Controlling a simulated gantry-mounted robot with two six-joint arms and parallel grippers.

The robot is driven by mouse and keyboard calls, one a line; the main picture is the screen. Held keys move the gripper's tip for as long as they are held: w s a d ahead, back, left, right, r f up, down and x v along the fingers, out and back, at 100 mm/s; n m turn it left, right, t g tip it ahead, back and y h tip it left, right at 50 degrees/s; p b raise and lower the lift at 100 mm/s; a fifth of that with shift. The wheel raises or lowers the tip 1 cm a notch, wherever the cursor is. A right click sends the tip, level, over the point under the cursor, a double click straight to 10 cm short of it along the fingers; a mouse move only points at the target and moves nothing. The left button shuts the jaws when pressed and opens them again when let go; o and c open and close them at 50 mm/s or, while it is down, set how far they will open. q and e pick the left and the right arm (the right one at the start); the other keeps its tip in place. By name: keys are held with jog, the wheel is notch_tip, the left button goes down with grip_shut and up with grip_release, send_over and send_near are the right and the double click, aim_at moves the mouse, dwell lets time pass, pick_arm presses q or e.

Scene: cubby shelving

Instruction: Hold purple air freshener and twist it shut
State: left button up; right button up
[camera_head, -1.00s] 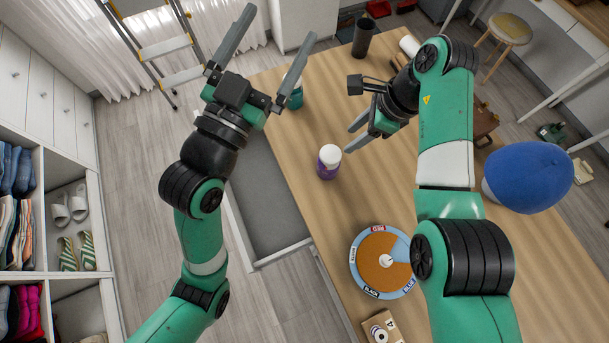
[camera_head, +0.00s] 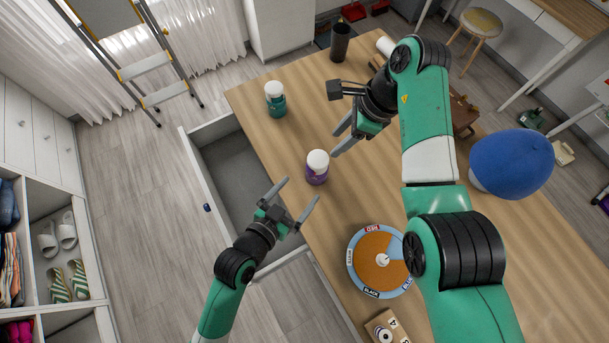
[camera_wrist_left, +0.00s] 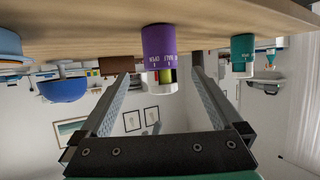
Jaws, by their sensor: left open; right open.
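The purple air freshener (camera_head: 316,177) stands upright on the table with a white top. In the left wrist view, which is upside down, the purple body (camera_wrist_left: 159,42) reads "OPEN", and a yellow-green band shows between it and the white cap (camera_wrist_left: 163,88). My left gripper (camera_head: 301,190) is open and empty, just to the lower left of the freshener and apart from it; in the wrist view the freshener appears between its fingers. My right gripper (camera_head: 337,141) is open and empty, to the freshener's upper right, with its fingers pointing toward it.
A teal air freshener (camera_head: 276,103) stands farther back on the table. A round coloured dial board (camera_head: 362,277), a blue cap (camera_head: 512,165) and a dark cup (camera_head: 340,43) are also there. An open drawer (camera_head: 232,180) juts out at the left. Table around the purple freshener is clear.

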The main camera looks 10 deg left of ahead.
aim_at(317, 170)
pick_arm(q)
jog(key=x, duration=1)
jog(key=shift+w+d, duration=0.15)
jog(key=shift+w, duration=0.1)
